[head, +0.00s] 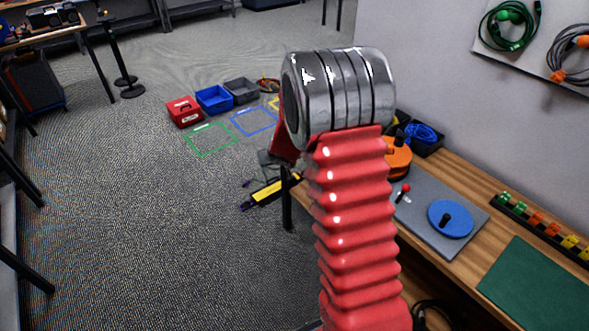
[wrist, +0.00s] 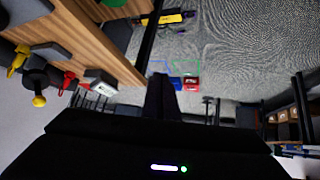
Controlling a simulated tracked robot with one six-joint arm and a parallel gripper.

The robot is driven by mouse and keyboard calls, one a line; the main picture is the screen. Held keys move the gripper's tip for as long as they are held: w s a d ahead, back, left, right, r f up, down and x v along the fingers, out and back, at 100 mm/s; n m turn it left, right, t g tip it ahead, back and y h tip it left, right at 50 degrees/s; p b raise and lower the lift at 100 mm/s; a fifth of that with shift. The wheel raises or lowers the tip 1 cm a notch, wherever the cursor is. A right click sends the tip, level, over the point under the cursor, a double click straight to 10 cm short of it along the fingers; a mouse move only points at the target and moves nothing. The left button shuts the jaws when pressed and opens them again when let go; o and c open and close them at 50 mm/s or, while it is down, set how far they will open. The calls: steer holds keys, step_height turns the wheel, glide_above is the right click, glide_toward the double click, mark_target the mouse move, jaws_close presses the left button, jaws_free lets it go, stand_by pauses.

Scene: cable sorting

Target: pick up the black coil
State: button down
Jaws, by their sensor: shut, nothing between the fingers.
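A black looped cable (head: 432,314), which looks like the black coil, shows at the bottom edge of the head view. It is below the workbench edge, just right of my red arm, and partly cut off by the frame. I cannot make it out in the wrist view. My gripper (wrist: 162,84) shows in the wrist view as dark fingers closed together, with nothing between them. It is apart from the black cable. In the head view my arm hides the gripper.
The wooden workbench (head: 455,172) at right bears a grey board with a blue disc (head: 451,218) and a green mat (head: 540,285). A yellow tool (head: 275,190) lies by the bench leg. Red (head: 184,111) and blue (head: 214,99) bins stand beyond. The floor at left is open.

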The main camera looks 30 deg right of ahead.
steer(key=s+a+r+n+y, duration=0.1)
steer(key=s+a+r+y, duration=0.1)
steer(key=s+a+r, duration=0.55)
steer(key=s+a+r+n+y, duration=0.1)
steer(key=s+a+r, duration=0.4)
steer(key=s+r, duration=0.4)
steer(key=s+a+r+g, duration=0.1)
steer(key=s+r, duration=0.1)
steer(key=s, duration=0.9)
steer(key=s+a+r+g, duration=0.1)
steer(key=s+a+r, duration=0.1)
steer(key=s, duration=0.8)
steer(key=shift+s+a+r+g, duration=0.25)
steer(key=shift+s+r+g, duration=0.15)
steer(key=shift+r, duration=0.2)
steer(key=c, duration=2.5)
jaws_free()
steer(key=shift+c, duration=0.2)
